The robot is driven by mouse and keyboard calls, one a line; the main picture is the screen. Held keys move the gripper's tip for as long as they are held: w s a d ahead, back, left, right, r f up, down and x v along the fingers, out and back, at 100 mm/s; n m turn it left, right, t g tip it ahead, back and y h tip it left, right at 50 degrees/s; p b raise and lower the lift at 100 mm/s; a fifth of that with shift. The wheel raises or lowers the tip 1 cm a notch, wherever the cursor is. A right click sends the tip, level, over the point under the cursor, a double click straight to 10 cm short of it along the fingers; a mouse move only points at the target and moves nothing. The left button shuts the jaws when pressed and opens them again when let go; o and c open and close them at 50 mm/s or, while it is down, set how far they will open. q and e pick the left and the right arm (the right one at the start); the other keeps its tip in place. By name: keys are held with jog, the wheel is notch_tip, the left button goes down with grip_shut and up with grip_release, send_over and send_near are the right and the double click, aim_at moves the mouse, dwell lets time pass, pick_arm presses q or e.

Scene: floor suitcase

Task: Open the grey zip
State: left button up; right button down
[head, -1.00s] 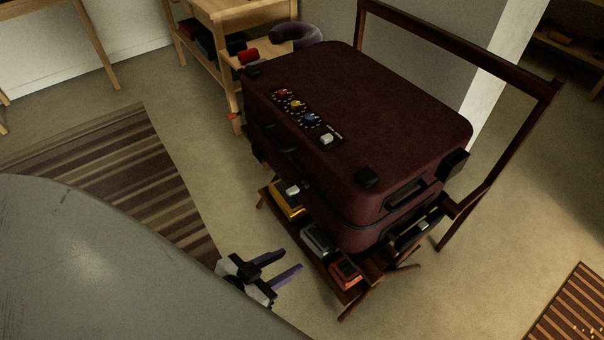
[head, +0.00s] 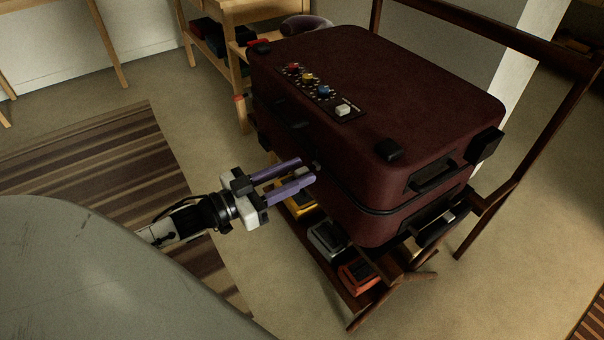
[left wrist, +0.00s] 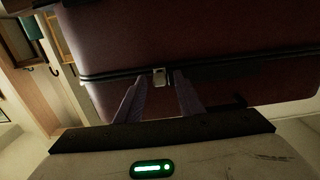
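The dark red suitcase (head: 370,110) lies flat on a dark wooden rack, its lid closed, with a dark zip seam around its side. In the left wrist view a small grey zip pull (left wrist: 160,77) sits on the suitcase's seam (left wrist: 225,68). My left gripper (head: 308,170) is at the suitcase's near side, pointing at the seam. Its two purple fingers (left wrist: 158,97) are apart, one on either side of the pull in the picture, with nothing clamped. I cannot tell how deep the fingertips reach. In the head view the fingers mostly hide the pull. My right gripper is out of view.
Yellow (head: 300,204), grey (head: 328,238) and orange (head: 358,275) boxed items sit on the rack below the suitcase. A panel of coloured knobs (head: 322,90) is on the lid. A wooden shelf (head: 238,15) stands behind. A striped rug (head: 110,165) lies left.

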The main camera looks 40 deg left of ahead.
aim_at(363, 209)
pick_arm(q)
jog(key=shift+x, duration=0.85)
jog(key=shift+w, duration=0.1)
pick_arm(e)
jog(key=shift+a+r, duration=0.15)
pick_arm(q)
jog(key=shift+c, duration=0.2)
